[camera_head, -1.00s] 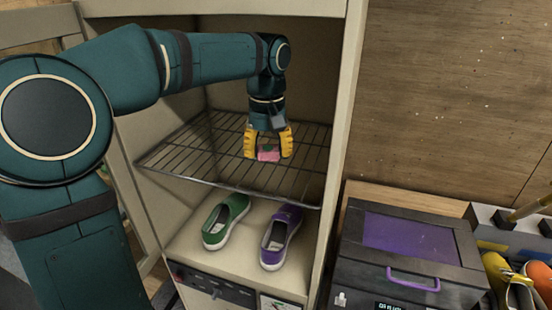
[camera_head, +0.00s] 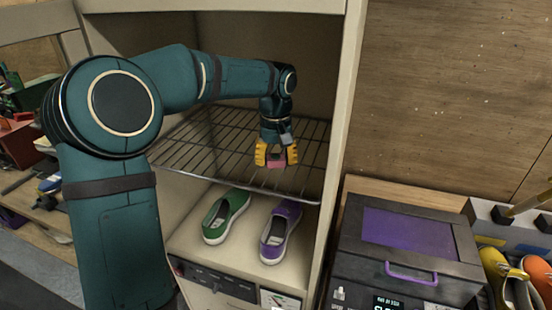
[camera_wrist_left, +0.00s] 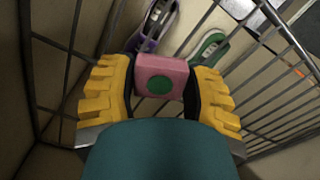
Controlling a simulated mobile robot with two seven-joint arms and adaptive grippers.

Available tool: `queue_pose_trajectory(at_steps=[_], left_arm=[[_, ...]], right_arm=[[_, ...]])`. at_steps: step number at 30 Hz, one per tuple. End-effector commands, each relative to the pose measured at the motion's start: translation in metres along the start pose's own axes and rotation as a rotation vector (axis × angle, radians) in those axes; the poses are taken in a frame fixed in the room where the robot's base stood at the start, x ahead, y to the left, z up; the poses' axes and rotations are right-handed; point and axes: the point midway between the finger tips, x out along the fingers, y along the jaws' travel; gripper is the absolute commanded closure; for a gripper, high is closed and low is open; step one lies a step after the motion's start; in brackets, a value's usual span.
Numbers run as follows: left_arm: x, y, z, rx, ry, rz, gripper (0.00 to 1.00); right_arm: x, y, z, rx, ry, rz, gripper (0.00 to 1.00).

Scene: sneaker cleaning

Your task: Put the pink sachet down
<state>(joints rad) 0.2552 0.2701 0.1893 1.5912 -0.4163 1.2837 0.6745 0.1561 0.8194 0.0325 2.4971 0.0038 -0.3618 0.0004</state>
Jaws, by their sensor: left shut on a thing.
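The pink sachet (camera_head: 276,161) is a small pink block-like packet. I cannot tell whether the sachet touches the rack. My right gripper is not in view.
A green shoe (camera_head: 226,217) and a purple shoe (camera_head: 280,231) stand on the cabinet floor below the rack. The cabinet's right wall (camera_head: 337,130) is close to the gripper. A dark box with a purple lid (camera_head: 410,236) stands outside to the right. Much of the rack is bare.

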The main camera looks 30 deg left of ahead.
Motion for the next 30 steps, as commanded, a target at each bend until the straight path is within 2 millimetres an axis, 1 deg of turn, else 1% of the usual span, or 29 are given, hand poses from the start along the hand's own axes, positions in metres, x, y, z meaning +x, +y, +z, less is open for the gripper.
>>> queue_pose_trajectory(at_steps=[8, 12, 13, 14, 15, 25, 28, 30], left_arm=[[0.001, 0.0, -0.001, 0.0, 0.001, 0.0, 0.78], [0.005, 0.001, -0.001, 0.0, 0.001, 0.0, 0.78], [0.005, 0.0, -0.001, 0.0, 0.001, 0.0, 0.35], [0.004, 0.001, -0.001, 0.0, 0.001, 0.0, 0.25], [0.004, 0.0, -0.001, 0.0, 0.001, 0.0, 0.19], [0.002, 0.0, -0.002, 0.0, 0.001, 0.0, 0.19], [-0.007, 0.001, -0.002, -0.001, 0.004, 0.002, 0.19], [-0.018, 0.001, -0.002, 0.0, 0.005, 0.002, 0.19]], right_arm=[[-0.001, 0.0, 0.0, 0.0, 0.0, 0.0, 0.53], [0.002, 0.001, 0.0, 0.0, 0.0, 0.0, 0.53], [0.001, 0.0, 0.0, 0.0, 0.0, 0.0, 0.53], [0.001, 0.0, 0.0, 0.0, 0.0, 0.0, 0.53], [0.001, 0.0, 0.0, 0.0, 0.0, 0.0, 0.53], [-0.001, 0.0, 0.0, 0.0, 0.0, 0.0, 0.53], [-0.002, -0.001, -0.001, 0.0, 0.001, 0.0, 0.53], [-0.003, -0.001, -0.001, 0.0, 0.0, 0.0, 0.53]])
